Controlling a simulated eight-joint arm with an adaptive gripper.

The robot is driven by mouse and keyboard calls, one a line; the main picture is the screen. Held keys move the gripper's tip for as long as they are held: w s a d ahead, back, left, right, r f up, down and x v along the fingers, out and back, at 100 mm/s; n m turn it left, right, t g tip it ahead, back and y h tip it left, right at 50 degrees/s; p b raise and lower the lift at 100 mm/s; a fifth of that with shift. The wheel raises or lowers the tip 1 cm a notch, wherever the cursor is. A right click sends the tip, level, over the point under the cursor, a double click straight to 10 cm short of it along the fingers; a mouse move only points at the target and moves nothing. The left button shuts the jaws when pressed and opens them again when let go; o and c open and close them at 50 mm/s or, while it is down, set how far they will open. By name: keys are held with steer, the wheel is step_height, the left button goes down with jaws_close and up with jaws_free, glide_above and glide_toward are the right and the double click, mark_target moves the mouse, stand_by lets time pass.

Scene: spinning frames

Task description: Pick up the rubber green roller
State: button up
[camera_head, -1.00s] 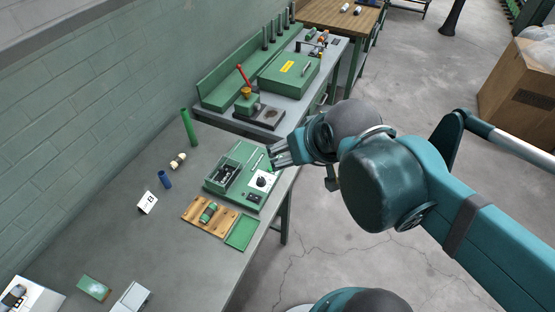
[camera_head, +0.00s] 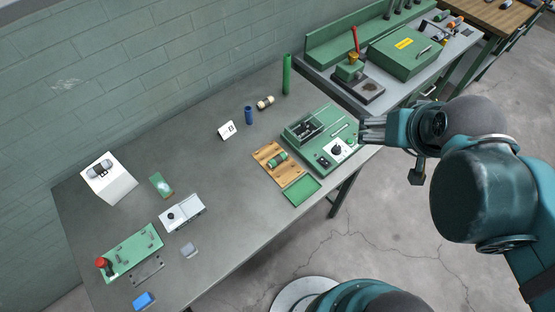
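A short green roller (camera_head: 278,159) with pale ends lies on a wooden board (camera_head: 268,150) on the grey workbench. A tall green cylinder (camera_head: 287,74) stands upright near the wall. I cannot tell the material of either. My gripper (camera_head: 363,130) is above the bench's right edge, up and to the right of the board, apart from both. Its fingers point left, beside the green machine. I see nothing held, but the finger gap is too small to judge.
A green machine (camera_head: 306,148) with a dial sits beside the board, with a green tray (camera_head: 301,191) in front. A blue cylinder (camera_head: 249,115), a cream roller (camera_head: 265,103) and a numbered card (camera_head: 226,131) stand behind. The bench's middle (camera_head: 225,185) is clear.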

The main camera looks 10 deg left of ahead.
steer(key=shift+o, duration=0.5)
steer(key=n+g+b, duration=0.7)
steer(key=n, duration=0.2)
glide_above(278, 157)
steer(key=f, duration=2.6)
steer(key=shift+d+f, duration=0.15)
steer(key=shift+d, duration=0.05)
steer(key=shift+a+f, duration=0.25)
steer(key=shift+f, duration=0.05)
steer(key=shift+f, duration=0.1)
steer(key=shift+f, duration=1.2)
